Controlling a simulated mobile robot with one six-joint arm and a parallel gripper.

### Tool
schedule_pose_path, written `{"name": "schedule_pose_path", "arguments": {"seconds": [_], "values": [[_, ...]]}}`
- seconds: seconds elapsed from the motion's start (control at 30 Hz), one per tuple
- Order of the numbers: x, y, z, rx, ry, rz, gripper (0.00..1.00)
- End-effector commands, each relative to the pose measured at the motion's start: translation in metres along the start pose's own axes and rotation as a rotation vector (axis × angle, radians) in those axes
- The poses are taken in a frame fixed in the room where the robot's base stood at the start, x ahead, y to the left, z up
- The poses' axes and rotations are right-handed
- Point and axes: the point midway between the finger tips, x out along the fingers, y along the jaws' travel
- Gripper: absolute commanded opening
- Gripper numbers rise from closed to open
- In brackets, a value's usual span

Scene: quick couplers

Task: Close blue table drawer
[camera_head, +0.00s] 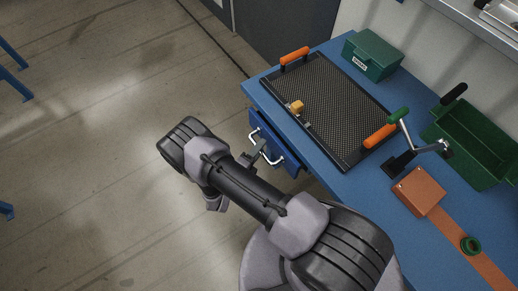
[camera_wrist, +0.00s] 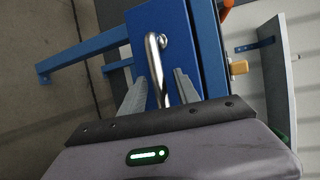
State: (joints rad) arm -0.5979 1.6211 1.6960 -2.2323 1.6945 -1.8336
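The blue drawer (camera_head: 276,144) is under the left edge of the blue table (camera_head: 335,183), and its front stands out from that edge. In the wrist view the blue drawer front (camera_wrist: 181,38) fills the upper middle. Its curved metal handle (camera_wrist: 153,54) runs down between the two fingers of my gripper (camera_wrist: 160,74). The fingers are apart, with a gap on each side of the handle. My arm partly hides the gripper in the head view. How far the drawer is out, and its inside, I cannot tell.
A black mesh tray (camera_head: 338,110) with orange handles lies on the table. A green box (camera_head: 372,55), a green bin (camera_head: 474,142), a toggle clamp (camera_head: 403,160) and an orange block (camera_head: 419,191) are also there. The floor left of the table is clear nearby.

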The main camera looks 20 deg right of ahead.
Motion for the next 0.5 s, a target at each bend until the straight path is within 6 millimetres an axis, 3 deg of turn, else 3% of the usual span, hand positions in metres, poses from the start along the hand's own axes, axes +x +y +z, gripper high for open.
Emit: {"name": "schedule_pose_path", "arguments": {"seconds": [0.07, 0.23, 0.5], "values": [[-0.0002, 0.0, 0.0, 0.0, 0.0, 0.0, 0.34], [-0.0003, 0.0, 0.0, 0.0, 0.0, 0.0, 0.01], [-0.0005, 0.0, -0.0001, 0.0, 0.001, 0.0, 0.0]]}}
